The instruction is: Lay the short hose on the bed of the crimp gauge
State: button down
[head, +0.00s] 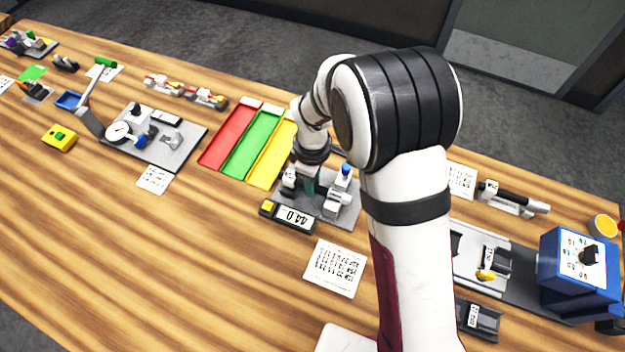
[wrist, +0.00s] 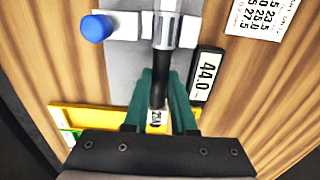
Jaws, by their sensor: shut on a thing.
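My gripper (wrist: 164,82) has its green fingers closed around the short hose (wrist: 158,95), a black tube with a silver end fitting that points away from the fingers. Beneath is a gauge with a grey base plate (head: 347,215), pale blocks, a blue knob (wrist: 96,27) and a display reading 44.0 (wrist: 207,77). The fitting is over or between the pale blocks; I cannot tell whether it touches the bed. In the head view, my gripper (head: 308,186) is at this gauge, and the hose is mostly hidden by the fingers and arm.
Red (head: 229,135), green (head: 253,143) and yellow (head: 272,154) trays lie just left of the gauge. A dial fixture (head: 120,132) stands farther left. A printed card (head: 336,268) lies in front. A blue box with a knob (head: 578,262) stands at right. The front-left table is clear.

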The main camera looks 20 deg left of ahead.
jog(key=shift+f, duration=0.65)
jog(key=c, duration=0.7)
grip_release()
jog(key=shift+o, duration=0.2)
jog(key=shift+r, duration=3.5)
